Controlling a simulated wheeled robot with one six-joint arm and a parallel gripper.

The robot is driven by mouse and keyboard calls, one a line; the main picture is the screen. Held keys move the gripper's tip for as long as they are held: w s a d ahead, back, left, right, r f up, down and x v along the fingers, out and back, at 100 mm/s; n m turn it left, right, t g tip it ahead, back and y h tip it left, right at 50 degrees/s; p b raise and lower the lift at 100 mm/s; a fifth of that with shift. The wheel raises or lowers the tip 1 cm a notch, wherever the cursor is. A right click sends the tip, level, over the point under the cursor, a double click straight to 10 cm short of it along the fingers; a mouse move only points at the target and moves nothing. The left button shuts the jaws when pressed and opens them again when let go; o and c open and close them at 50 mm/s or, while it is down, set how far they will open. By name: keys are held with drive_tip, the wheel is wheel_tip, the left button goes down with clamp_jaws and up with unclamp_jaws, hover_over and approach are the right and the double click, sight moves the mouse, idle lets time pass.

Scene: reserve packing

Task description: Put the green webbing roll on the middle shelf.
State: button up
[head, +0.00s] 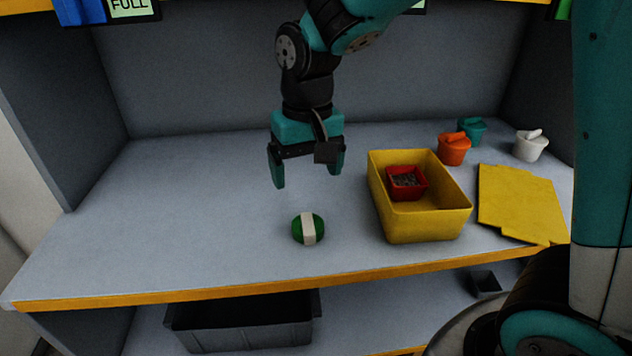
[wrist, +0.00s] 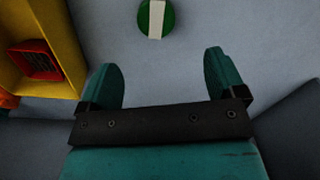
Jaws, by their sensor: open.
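The green webbing roll (head: 301,230) lies on the grey worktop, left of the yellow bin. It is green with a white band across it, and it also shows at the top of the wrist view (wrist: 168,18). My gripper (head: 307,172) is open and empty, pointing down above the worktop, behind the roll in the head view. In the wrist view its two fingers (wrist: 163,78) are spread and the roll lies beyond their tips. The grey worktop (head: 180,210) has a yellow front edge. I cannot tell which surface counts as the middle shelf.
A yellow bin (head: 425,226) holds a small red box (head: 407,192) of dark bits. Orange (head: 453,150), teal (head: 476,129) and white (head: 530,147) tubs and flat yellow sheets (head: 520,200) lie right. A grey bin (head: 240,325) stands below. The worktop's left is clear.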

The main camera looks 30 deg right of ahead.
drive_tip(key=s+a+r+n+y, duration=0.1)
drive_tip(key=s+a+n+y, duration=0.1)
drive_tip(key=s, duration=0.7)
drive_tip(key=s+a+r+n+y, duration=0.1)
drive_tip(key=s+a+r+n, duration=0.1)
drive_tip(key=s+n, duration=0.3)
drive_tip(key=s, duration=0.4)
drive_tip(key=shift+r+n+y, duration=0.15)
drive_tip(key=shift+n+y, duration=0.15)
drive_tip(key=shift+y, duration=0.1)
